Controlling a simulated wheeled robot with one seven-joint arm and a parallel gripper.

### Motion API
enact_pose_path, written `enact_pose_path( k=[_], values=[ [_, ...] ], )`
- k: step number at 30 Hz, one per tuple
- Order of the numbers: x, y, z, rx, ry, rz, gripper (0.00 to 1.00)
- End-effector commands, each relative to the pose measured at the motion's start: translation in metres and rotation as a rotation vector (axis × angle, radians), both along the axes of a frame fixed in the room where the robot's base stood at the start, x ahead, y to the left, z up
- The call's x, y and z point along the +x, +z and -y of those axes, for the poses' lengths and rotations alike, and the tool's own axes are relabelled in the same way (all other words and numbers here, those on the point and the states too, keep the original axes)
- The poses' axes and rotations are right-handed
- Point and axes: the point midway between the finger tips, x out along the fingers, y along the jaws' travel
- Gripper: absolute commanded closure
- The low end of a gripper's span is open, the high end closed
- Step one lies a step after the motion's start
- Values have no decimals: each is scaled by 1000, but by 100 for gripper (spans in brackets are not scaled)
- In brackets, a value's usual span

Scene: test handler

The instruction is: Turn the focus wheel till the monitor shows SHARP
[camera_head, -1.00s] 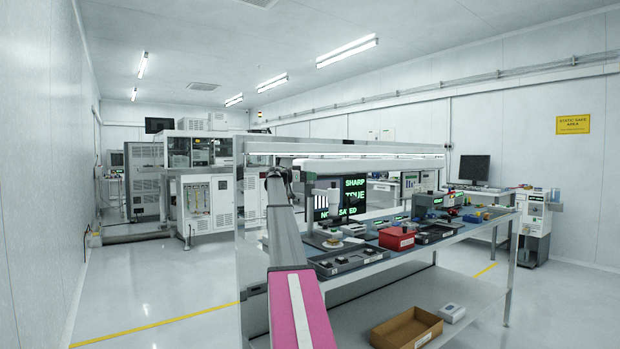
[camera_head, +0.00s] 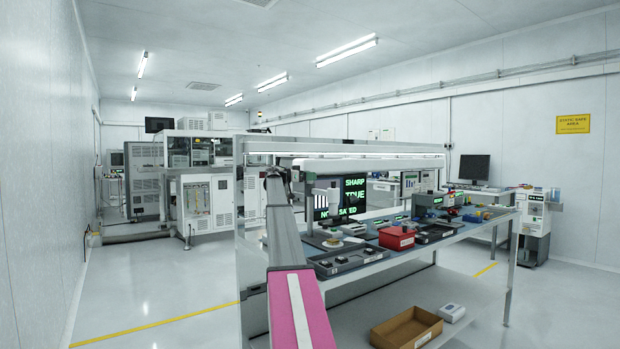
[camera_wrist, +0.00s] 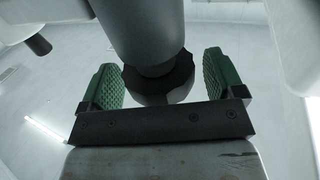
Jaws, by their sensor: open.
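The monitor (camera_head: 354,188) stands at the back of the bench and shows SHARP, TRUE and a partly covered line that reads like NOT SAVED, with white bars at its left. In the wrist view, a dark scalloped wheel (camera_wrist: 160,82), which looks like the focus wheel, sits on a grey cylinder (camera_wrist: 146,30). My gripper (camera_wrist: 163,85) is open, with a green ribbed pad on each side of the wheel. Gaps show between the pads and the wheel. In the head view my arm hides part of the bench's left end, and the fingers are not clear.
The bench (camera_head: 450,237) holds a grey tray (camera_head: 350,262), a red box (camera_head: 397,238) and several small devices. A cardboard box (camera_head: 406,330) sits on the lower shelf. The floor left of the bench is clear.

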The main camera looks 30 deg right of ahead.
Motion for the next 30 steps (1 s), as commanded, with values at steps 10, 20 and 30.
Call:
enact_pose_path(
  k=[10, 20, 30],
  values=[
    [17, 0, -56, 0, 2, 0, 12],
    [29, 0, -96, 1, 1, 0, 12],
    [30, 0, -100, 1, -1, 0, 12]
  ],
)
